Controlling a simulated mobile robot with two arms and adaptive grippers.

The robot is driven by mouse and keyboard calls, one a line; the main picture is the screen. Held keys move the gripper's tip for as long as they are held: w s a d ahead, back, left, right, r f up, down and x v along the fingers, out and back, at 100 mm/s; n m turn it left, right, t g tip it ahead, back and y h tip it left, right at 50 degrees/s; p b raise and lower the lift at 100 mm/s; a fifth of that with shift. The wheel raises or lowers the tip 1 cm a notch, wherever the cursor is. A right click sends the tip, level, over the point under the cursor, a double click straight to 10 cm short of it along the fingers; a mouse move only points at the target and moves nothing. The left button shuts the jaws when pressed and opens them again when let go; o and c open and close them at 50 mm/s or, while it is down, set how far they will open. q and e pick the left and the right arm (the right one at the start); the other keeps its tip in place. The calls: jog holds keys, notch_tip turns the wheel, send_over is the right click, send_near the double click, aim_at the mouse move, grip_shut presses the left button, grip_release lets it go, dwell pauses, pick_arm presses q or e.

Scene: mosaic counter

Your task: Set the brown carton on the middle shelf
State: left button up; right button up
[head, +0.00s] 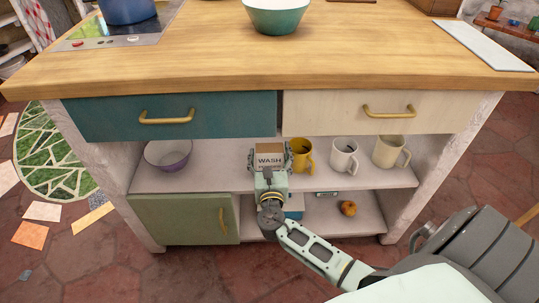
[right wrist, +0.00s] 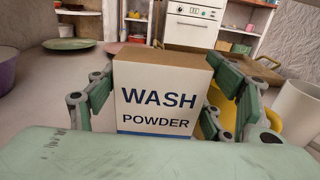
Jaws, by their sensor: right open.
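The brown carton (head: 270,159), with a white "WASH POWDER" front, stands upright on the middle shelf (head: 222,174) between a purple bowl and a yellow mug. In the right wrist view the carton (right wrist: 162,98) fills the centre, its brown top showing. My right gripper (head: 269,169) is open around it, one finger on each side; in the right wrist view the fingers stand beside its left and right faces. Whether they touch it I cannot tell. The carton's lower edge is hidden by the gripper. My left gripper is not in view.
The purple bowl (head: 168,154) is left on the shelf. The yellow mug (head: 301,154) is close right of the carton, then a white mug (head: 343,155) and a cream mug (head: 390,151). Drawers and the wooden counter (head: 190,60) overhang the shelf. Below is a green cabinet door (head: 180,219).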

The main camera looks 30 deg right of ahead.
jog(key=p+v, duration=0.2)
jog(key=v, duration=0.9)
jog(key=s+d+f+m+g+y, duration=0.1)
jog(key=s+f+m+g, duration=0.25)
jog(key=s+m, duration=0.4)
jog(key=s+d+f+m+g+y, duration=0.15)
jog(key=s+m+g, duration=0.35)
jog(key=m, duration=0.6)
jog(key=s+a+r+m+g+y, duration=0.1)
jog(key=s+a+m+g+y, duration=0.2)
jog(key=s+a+m+y, duration=0.4)
jog(key=s+a+m, duration=0.2)
jog(key=a, duration=0.3)
jog(key=shift+s+r, duration=0.3)
jog(key=shift+s, duration=0.05)
